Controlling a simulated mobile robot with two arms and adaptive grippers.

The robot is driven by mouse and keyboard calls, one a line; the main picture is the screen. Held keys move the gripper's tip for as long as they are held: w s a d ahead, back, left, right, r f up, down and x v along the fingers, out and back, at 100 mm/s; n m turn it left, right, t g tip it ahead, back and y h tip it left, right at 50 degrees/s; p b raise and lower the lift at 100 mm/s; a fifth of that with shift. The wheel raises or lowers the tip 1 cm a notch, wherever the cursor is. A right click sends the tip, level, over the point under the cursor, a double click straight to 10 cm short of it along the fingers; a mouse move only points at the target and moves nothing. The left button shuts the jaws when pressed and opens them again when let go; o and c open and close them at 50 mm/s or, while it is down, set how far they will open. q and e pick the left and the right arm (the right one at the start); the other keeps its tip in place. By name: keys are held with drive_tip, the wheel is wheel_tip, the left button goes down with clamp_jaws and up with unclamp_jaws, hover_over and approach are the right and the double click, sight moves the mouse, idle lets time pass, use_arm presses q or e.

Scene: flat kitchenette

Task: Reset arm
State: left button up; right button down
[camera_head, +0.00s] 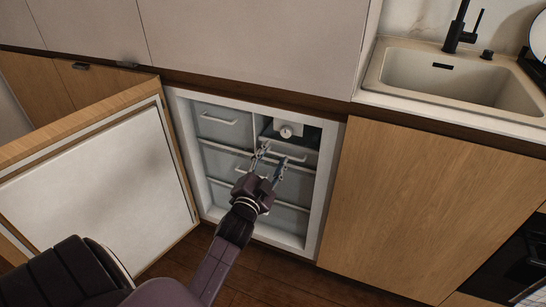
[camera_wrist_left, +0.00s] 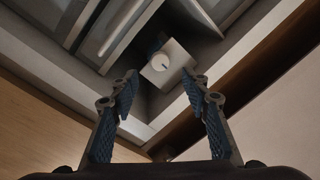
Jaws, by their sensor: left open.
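My left gripper (camera_head: 268,165) is open and empty in front of the open fridge (camera_head: 325,185), level with its drawers. In the left wrist view its two fingers (camera_wrist_left: 165,100) stand apart, with the fridge interior beyond them. The white box with a round knob (camera_head: 288,131) is at the top right inside the fridge; it also shows between and beyond the fingertips in the left wrist view (camera_wrist_left: 160,62). I cannot tell whether a fingertip touches a drawer front. My right gripper is not in view.
The fridge door (camera_head: 100,180) stands wide open on the left, beside my left arm. Drawers with white handles (camera_head: 218,119) fill the fridge. A closed wooden cabinet (camera_head: 420,210) is to the right, under the sink (camera_head: 455,80). An oven (camera_head: 515,265) is at the lower right.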

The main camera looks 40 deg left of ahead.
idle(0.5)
